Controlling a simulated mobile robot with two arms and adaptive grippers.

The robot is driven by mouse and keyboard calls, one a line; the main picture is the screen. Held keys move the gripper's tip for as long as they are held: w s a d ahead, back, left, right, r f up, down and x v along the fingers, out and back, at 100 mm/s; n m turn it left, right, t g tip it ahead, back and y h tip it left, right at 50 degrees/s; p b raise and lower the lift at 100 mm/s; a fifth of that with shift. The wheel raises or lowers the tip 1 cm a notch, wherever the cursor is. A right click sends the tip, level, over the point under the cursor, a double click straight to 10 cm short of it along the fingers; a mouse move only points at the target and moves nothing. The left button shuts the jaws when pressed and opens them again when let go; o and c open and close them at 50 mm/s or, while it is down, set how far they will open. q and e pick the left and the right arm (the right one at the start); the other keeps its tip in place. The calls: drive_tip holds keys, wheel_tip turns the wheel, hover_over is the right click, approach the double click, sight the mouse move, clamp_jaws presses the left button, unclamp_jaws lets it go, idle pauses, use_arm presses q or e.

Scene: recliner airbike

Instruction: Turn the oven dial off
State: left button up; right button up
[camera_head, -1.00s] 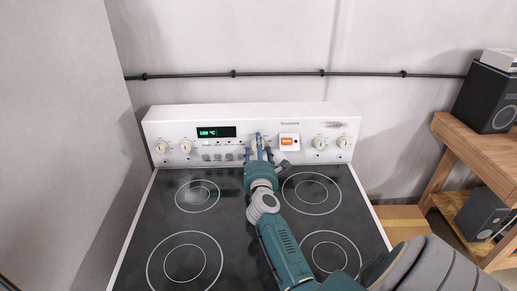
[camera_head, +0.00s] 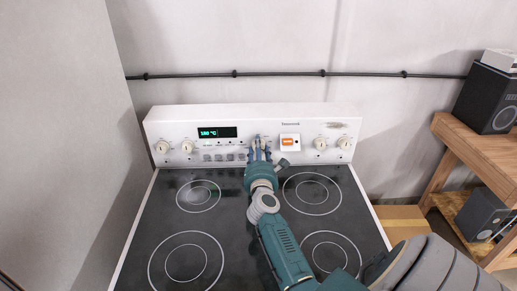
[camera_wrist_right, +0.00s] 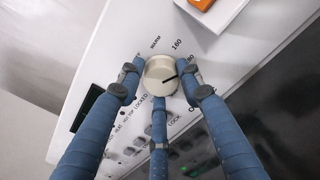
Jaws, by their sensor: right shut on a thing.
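The oven dial (camera_wrist_right: 160,74) is a round, pale metallic knob with a black pointer line, in the middle of the right wrist view. Its pointer aims right, toward the temperature numbers. My right gripper (camera_wrist_right: 158,80) has its blue fingers around the dial, shut on it. In the head view, my right gripper (camera_head: 259,150) reaches the middle of the white control panel (camera_head: 225,119), and its fingers partly hide the dial. The green display (camera_head: 217,132) shows a temperature that looks like 180 °C. My left gripper is in neither view.
An orange switch (camera_head: 288,142) sits just right of the dial. Other knobs (camera_head: 163,147) stand at both panel ends. Small buttons (camera_head: 220,157) lie left of the gripper. The black cooktop (camera_head: 222,223) is clear under my arm. A wooden shelf (camera_head: 470,139) stands right.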

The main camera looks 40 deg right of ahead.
drive_tip(key=n+p, duration=0.2)
drive_tip(key=n, duration=0.4)
drive_tip(key=n+p, duration=0.3)
drive_tip(key=n, duration=0.3)
drive_tip(key=n+p, duration=0.2)
drive_tip(key=n, duration=0.3)
drive_tip(key=shift+w+r+n, duration=0.15)
drive_tip(key=shift+r+n, duration=0.2)
drive_tip(key=shift+n, duration=0.05)
drive_tip(key=shift+a+f+n+p, duration=0.15)
drive_tip(key=shift+n+p, duration=0.8)
drive_tip(key=shift+n, duration=1.65)
